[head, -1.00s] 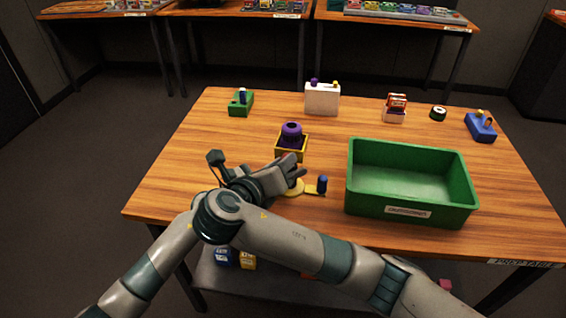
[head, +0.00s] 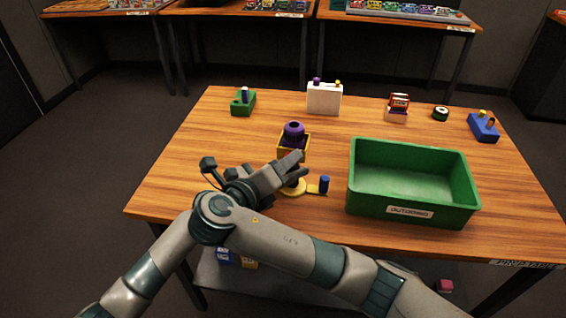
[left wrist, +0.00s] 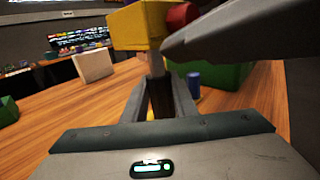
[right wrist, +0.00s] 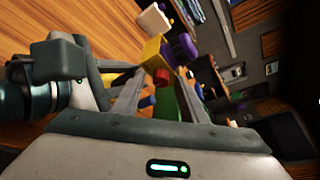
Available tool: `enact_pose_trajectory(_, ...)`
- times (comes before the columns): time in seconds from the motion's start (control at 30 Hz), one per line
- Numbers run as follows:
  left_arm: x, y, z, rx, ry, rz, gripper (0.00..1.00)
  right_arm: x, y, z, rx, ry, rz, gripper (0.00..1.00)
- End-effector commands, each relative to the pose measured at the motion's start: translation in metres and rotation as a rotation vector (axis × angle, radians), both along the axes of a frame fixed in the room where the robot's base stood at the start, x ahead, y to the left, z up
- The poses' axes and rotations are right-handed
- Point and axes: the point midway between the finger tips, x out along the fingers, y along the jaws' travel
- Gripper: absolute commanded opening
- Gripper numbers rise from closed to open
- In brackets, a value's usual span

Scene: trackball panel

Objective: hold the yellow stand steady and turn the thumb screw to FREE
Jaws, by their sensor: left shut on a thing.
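My left gripper (left wrist: 158,82) is shut on the stand's post below the yellow head. My right gripper (right wrist: 163,72) has its fingers apart, one on each side of the red screw; contact cannot be told. No FREE mark is readable.
A blue peg (head: 324,184) stands on a yellow arm beside the base. A large green bin (head: 408,212) is close on the right. A green block (head: 243,106), white box (head: 323,99) and blue block (head: 482,129) are farther back.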

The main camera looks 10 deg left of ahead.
Motion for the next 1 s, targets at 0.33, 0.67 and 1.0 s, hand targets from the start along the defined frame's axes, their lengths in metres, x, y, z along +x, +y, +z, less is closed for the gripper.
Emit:
enact_pose_trajectory(0.33,0.0005,0.0005,-0.0002,0.000,0.000,0.001,0.04,-0.0002,0.0006,0.0013,0.003,-0.003,0.001,0.38)
enact_pose_trajectory(0.67,0.0007,0.0007,-0.0003,0.001,0.001,0.002,0.04,-0.0001,-0.0001,0.0025,0.062,-0.009,0.001,0.38)
enact_pose_trajectory(1.0,0.0007,0.0009,-0.0004,0.001,0.001,0.002,0.04,0.0001,-0.0027,0.0046,0.295,-0.029,0.002,0.38)
